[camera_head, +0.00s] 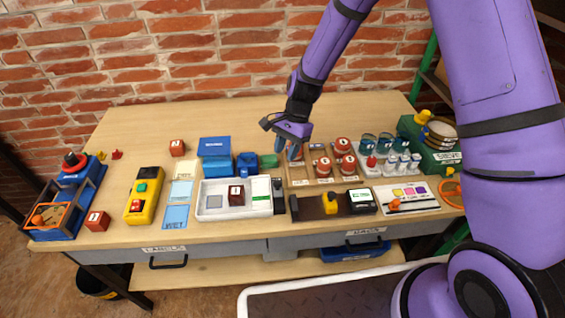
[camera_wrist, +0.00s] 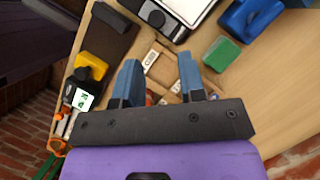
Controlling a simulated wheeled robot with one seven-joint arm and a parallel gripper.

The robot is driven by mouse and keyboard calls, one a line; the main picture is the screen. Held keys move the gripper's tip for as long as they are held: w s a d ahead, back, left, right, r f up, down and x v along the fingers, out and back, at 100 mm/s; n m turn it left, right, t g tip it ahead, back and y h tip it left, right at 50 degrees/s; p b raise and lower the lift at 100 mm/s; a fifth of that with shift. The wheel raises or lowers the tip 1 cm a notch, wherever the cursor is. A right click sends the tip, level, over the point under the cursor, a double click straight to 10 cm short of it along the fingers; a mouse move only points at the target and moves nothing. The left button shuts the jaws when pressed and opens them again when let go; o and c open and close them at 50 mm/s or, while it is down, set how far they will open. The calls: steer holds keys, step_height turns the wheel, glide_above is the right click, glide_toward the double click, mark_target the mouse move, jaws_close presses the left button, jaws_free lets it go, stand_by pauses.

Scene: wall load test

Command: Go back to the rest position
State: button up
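My purple arm comes in from the upper right of the head view, and my gripper (camera_head: 281,138) hangs above the back left part of the wooden tray (camera_head: 298,181). In the wrist view its two blue fingers stand well apart, and nothing shows held in my gripper (camera_wrist: 158,72). The tray with its labelled slots lies beyond the fingertips. Several red-topped round pieces (camera_head: 323,167) sit in the tray; the gripper hides part of its back left corner.
A green block (camera_head: 268,161) and a blue box (camera_head: 214,147) are close left of the gripper. A green crate (camera_head: 437,158) stands at right; a brick wall is behind.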

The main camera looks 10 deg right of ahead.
steer(key=shift+w+d+r, duration=0.2)
steer(key=shift+r, duration=0.4)
steer(key=s+d+r+n+t, duration=0.15)
steer(key=d+r, duration=0.25)
steer(key=r, duration=0.4)
steer(key=s+d+r+n+t+h, duration=0.1)
steer(key=s+d+r+n, duration=0.15)
steer(key=r, duration=0.55)
steer(key=s+d+r+n+t, duration=0.1)
steer(key=s+d+r+t, duration=0.15)
steer(key=d+r, duration=0.4)
steer(key=s+d+r+n+t, duration=0.1)
steer(key=s+d+r, duration=0.1)
steer(key=s+r, duration=0.2)
steer(key=s+d+r+n+t+h, duration=0.1)
steer(key=s+d+r+n, duration=0.1)
steer(key=s, duration=0.7)
steer(key=s+d+r+n+t+h, duration=0.1)
steer(key=s+d+r, duration=0.2)
steer(key=s+r, duration=0.3)
steer(key=shift+s+d, duration=0.4)
steer(key=shift+s, duration=0.25)
